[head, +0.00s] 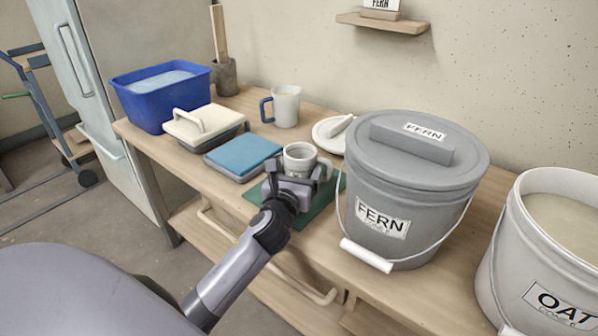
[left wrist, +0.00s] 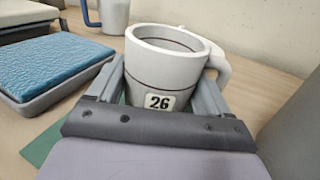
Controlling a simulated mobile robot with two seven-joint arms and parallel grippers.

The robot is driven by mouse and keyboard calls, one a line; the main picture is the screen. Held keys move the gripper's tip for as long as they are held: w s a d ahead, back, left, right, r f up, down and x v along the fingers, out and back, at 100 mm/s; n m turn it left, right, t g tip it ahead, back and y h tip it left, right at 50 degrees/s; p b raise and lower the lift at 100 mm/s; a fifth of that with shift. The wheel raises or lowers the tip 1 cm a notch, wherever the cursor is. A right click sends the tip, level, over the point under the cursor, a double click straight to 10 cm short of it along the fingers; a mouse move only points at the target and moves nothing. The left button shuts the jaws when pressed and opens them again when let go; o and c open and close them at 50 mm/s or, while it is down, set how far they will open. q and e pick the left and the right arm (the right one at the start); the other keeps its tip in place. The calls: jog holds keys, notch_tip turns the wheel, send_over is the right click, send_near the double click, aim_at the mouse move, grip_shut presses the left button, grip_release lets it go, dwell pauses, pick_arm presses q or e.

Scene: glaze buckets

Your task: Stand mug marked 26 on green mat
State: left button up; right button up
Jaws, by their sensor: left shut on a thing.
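The mug marked 26 (head: 299,157) is white with a dark line around it and a handle on its right side. Its "26" label faces my wrist in the left wrist view (left wrist: 160,101). My left gripper (head: 297,172) is shut on the mug, with one finger on each side of its body. The mug is upright over the green mat (head: 241,207). The mat also shows at the lower left in the left wrist view (left wrist: 40,146). The mug's base is hidden, so I cannot tell whether it touches the mat. My right gripper is not in view.
A grey lidded FERN bucket (head: 408,190) stands close right of the mat, and an OAT bucket (head: 547,245) farther right. A blue sponge tray (head: 243,155) lies left. A blue-handled mug (head: 286,106), a white lid (head: 331,134) and a blue tub (head: 160,97) stand behind.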

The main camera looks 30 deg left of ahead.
pick_arm(q)
jog(key=shift+f, duration=0.15)
jog(key=o, duration=1.2)
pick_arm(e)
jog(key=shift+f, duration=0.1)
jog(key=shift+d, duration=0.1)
pick_arm(q)
jog(key=shift+s+r, duration=0.15)
jog(key=shift+r, duration=0.05)
jog(key=p+v, duration=0.1)
jog(key=v, duration=0.9)
jog(key=shift+s, duration=0.15)
jog(key=shift+v, duration=0.75)
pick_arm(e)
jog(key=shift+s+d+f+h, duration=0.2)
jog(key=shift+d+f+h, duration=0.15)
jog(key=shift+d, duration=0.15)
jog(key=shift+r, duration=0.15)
pick_arm(q)
jog(key=shift+s, duration=0.1)
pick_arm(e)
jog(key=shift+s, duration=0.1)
